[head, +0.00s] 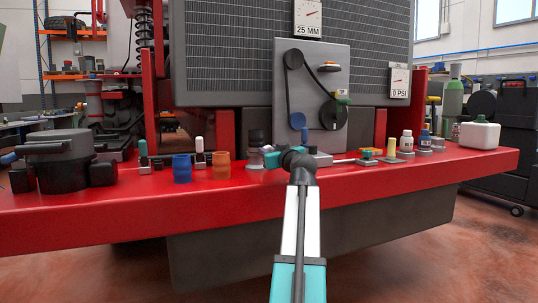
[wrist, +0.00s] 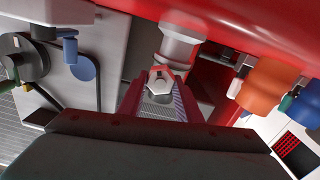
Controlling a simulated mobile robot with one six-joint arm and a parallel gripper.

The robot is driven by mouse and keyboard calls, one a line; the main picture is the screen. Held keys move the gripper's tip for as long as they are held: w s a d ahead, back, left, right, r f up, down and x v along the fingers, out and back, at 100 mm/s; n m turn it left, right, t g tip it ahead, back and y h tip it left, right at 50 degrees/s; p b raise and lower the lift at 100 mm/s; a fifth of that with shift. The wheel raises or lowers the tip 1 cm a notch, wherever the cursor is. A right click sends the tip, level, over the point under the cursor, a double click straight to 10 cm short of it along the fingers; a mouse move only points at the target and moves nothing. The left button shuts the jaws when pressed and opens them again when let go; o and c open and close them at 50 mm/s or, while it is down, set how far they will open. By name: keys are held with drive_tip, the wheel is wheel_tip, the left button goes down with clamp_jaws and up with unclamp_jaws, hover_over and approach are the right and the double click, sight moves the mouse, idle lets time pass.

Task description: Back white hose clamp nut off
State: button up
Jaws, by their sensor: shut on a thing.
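The white hose clamp nut (wrist: 159,83) shows in the wrist view as a small white hexagonal head. It sits between the dark red fingers of my gripper (wrist: 160,92), which are shut on it. Behind it, a pale grey round fitting (wrist: 182,48) stands against the red shelf. In the head view my gripper (head: 269,158) is at a dark hose stub with a pale base (head: 255,146). The nut itself is too small and covered to make out there.
An orange coupling (head: 221,165) and a blue coupling (head: 182,168) stand to the left on the red shelf (head: 400,178). A grey panel with a belt and pulleys (head: 318,75) rises behind my gripper. Small bottles and a white canister (head: 479,134) stand to the right.

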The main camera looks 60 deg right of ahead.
drive_tip(key=shift+w+r, duration=0.1)
drive_tip(key=o, duration=0.9)
drive_tip(key=shift+o, duration=0.7)
drive_tip(key=p+v, duration=0.4)
drive_tip(key=v, duration=0.9)
drive_tip(key=shift+s+a, duration=0.3)
